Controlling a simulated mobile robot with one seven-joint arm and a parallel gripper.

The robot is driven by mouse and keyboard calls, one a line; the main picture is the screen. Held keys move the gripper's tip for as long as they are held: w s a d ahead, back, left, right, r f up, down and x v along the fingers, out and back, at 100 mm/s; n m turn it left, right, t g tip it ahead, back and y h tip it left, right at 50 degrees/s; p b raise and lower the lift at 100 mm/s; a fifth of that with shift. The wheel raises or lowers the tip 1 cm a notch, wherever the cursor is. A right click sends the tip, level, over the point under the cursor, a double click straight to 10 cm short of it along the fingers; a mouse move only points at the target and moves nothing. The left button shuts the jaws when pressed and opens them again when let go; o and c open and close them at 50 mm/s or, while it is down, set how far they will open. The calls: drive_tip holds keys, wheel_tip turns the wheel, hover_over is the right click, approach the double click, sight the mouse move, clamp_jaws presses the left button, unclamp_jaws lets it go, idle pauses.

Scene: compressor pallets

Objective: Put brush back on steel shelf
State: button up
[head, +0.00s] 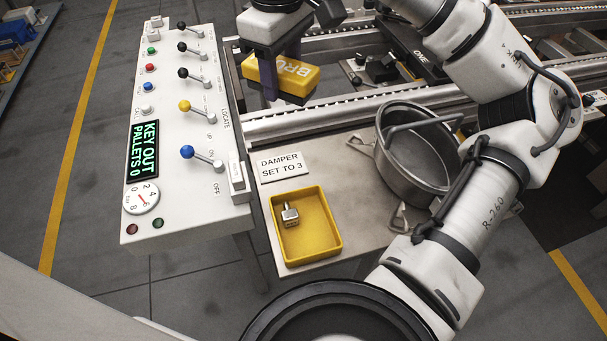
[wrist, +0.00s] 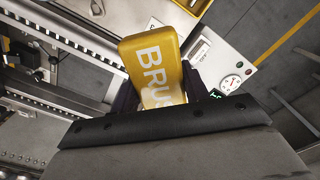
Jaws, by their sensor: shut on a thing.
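The brush is a yellow block with white lettering that starts "BRU" (head: 298,75); in the wrist view the yellow brush (wrist: 156,62) reads "BRUS". My gripper (head: 269,80) is shut on the brush and holds it up at the top of the head view, between the control panel and the conveyor rails. In the wrist view my dark fingers stand on both sides of the brush, and the gripper body hides its near end. I cannot pick out a steel shelf for sure in either view.
The white control panel (head: 178,195) with several levers stands left of the brush. A table (head: 350,195) holds a yellow tray (head: 275,232) with a small metal part (head: 290,214), a "DAMPER SET TO 3" card (head: 282,166) and a round steel pot (head: 386,160). Conveyor rails (head: 330,117) lie behind.

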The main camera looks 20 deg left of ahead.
sight(288, 170)
drive_tip(key=shift+s+f, duration=0.1)
drive_tip(key=shift+f, duration=0.3)
wheel_tip(288, 170, down, 19)
drive_tip(key=shift+f+b, duration=0.1)
drive_tip(key=shift+b, duration=0.45)
drive_tip(key=shift+f, duration=0.1)
drive_tip(key=o, duration=1)
drive_tip(key=shift+c, duration=0.2)
wheel_tip(288, 170, up, 12)
